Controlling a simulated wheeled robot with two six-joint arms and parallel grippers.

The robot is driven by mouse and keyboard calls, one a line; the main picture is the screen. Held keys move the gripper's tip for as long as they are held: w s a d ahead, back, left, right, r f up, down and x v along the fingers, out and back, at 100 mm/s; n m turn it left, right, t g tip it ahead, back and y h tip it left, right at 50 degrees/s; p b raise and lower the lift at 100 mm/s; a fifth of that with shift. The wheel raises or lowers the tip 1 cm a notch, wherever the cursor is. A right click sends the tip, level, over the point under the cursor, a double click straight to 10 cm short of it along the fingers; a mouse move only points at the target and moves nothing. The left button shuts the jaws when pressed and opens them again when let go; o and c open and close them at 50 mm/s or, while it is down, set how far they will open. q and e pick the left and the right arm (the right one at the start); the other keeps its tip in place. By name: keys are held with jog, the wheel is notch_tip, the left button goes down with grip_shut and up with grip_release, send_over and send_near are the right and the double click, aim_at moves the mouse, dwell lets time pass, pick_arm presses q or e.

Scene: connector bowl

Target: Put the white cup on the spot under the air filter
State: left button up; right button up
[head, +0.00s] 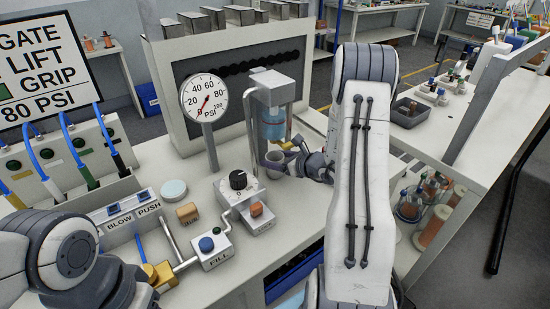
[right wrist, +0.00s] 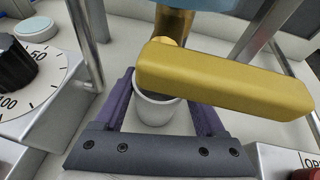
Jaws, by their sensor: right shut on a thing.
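The white cup (right wrist: 155,110) stands upright between the two purple fingers of my right gripper (right wrist: 158,105) in the right wrist view. The gripper is shut on it. The air filter (head: 273,120) has a blue bowl and hangs on a grey stand on the bench; the cup is low, close beneath it. A brass drain fitting with a yellow lever (right wrist: 225,80) crosses above the cup and hides part of its rim. The spot under the cup is hidden. In the head view the right gripper (head: 277,164) reaches in from the right. My left arm shows at lower left, its fingers out of sight.
A pressure gauge (head: 205,98) and a black dial (head: 238,180) stand left of the filter. The FILL box (head: 212,248) with a blue button and another small box (head: 257,216) lie in front. A round white disc (head: 174,190) lies farther left.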

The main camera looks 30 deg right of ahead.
jog(key=shift+f+b, duration=0.2)
jog(key=shift+b, duration=0.1)
jog(key=o, duration=1.3)
jog(key=shift+r, duration=0.1)
jog(key=shift+r+p, duration=0.15)
jog(key=shift+p, duration=0.15)
jog(key=b+v, duration=0.1)
jog(key=v, duration=1.1)
jog(key=shift+s, duration=0.1)
